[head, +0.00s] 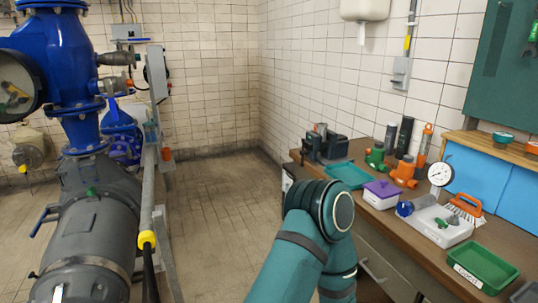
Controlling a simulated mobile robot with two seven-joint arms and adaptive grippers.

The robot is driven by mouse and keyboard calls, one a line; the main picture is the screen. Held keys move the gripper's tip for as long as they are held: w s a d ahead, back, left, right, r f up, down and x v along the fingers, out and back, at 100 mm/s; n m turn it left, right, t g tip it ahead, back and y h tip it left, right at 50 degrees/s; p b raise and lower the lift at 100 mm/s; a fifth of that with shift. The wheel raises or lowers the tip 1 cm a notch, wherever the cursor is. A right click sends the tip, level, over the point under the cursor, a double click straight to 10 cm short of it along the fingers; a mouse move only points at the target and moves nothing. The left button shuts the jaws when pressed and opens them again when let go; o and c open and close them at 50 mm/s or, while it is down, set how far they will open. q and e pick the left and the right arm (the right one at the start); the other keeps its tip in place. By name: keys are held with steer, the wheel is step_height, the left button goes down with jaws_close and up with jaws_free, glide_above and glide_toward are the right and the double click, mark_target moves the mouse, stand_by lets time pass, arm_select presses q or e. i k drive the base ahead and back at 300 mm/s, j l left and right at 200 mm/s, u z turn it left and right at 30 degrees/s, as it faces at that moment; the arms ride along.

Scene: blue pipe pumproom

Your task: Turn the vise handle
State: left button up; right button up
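A dark grey bench vise (331,147) stands at the far left end of the workbench (415,225). A small brownish piece shows at its top, too small to tell what it is. I cannot make out the vise handle clearly. One of my teal arms rises from the bottom centre, its rounded joint in front of the bench's left edge and below the vise in the picture. Neither gripper shows; whether one is hidden behind that arm I cannot tell.
A teal tray (347,175), a purple-lidded box (381,194), green (375,157) and orange (404,172) valve bodies, a gauge (440,175) and a green tray (480,268) crowd the bench. Blue-grey pipework (95,215) and a rail stand left. Floor (212,200) between is clear.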

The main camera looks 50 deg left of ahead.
mark_target(304, 151)
steer(key=u, duration=1.45)
steer(key=i+j+z, duration=0.1)
steer(key=z, duration=0.6)
steer(key=i+j+z, duration=0.35)
steer(key=j, duration=0.25)
steer(key=i+j+z, duration=0.15)
steer(key=i+j, duration=0.15)
steer(key=j, duration=0.2)
steer(key=i+j+z, duration=0.1)
steer(key=j, duration=0.3)
steer(key=i+j, duration=0.25)
steer(key=j, duration=0.15)
